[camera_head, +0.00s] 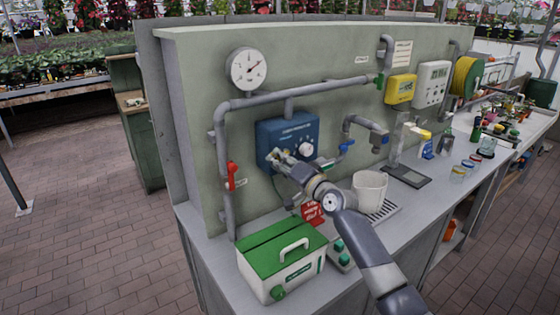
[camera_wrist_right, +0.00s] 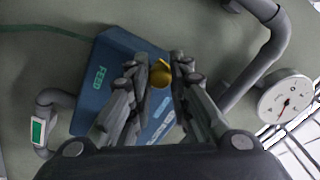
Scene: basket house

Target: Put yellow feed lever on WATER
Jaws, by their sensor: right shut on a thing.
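White lettering nearer the fingers is partly hidden. My left gripper is not in view.
A gauge (camera_head: 247,69), grey pipes (camera_head: 290,98) and a red lever (camera_head: 232,176) surround the box. On the counter stand a green-lidded box (camera_head: 280,257), a white pot (camera_head: 369,190) on a drip grate and a red sign (camera_head: 312,213). Small items fill the right end.

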